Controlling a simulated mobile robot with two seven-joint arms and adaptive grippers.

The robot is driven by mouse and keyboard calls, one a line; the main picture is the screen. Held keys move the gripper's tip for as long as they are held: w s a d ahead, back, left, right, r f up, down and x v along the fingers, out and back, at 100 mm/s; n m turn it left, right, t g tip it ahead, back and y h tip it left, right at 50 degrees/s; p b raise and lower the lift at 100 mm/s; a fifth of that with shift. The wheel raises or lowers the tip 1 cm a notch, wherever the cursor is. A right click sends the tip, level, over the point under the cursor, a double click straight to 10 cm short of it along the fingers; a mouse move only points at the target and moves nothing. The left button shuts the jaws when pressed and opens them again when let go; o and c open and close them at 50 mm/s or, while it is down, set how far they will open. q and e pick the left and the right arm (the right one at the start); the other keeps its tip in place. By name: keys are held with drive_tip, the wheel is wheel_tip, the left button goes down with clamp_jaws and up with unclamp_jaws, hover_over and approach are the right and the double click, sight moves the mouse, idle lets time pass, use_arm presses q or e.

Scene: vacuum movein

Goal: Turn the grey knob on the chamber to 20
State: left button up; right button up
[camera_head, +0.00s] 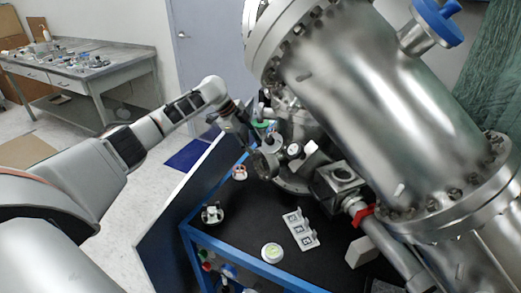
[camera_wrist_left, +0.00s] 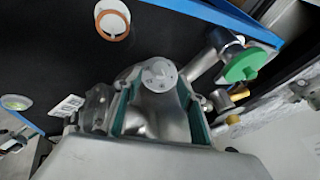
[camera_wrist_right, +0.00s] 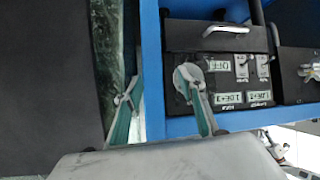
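The grey knob (camera_wrist_left: 158,74) shows in the left wrist view as a pale, round, marked dial on a metal part of the chamber. My left gripper (camera_wrist_left: 160,105) has its teal-lined fingers apart, one on each side of the knob, with gaps beside the dial. In the head view my left gripper (camera_head: 253,148) reaches the lower side of the large metal chamber (camera_head: 370,90); its fingertips and the knob are hard to make out there. The dial's reading is too small to tell. My right gripper (camera_wrist_right: 163,100) is open and empty in the right wrist view.
A green cap (camera_wrist_left: 245,63) sits near the knob. Below the chamber, the black table (camera_head: 230,225) with a blue frame carries a white plate (camera_head: 302,230) and small round items. The right wrist view shows a control panel (camera_wrist_right: 228,75) with displays beside a blue post (camera_wrist_right: 152,70).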

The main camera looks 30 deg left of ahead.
use_arm(q)
drive_tip(key=shift+b+x, duration=0.3)
drive_tip(key=shift+x, duration=2.15)
drive_tip(key=shift+w, duration=0.1)
drive_tip(key=c, duration=1.1)
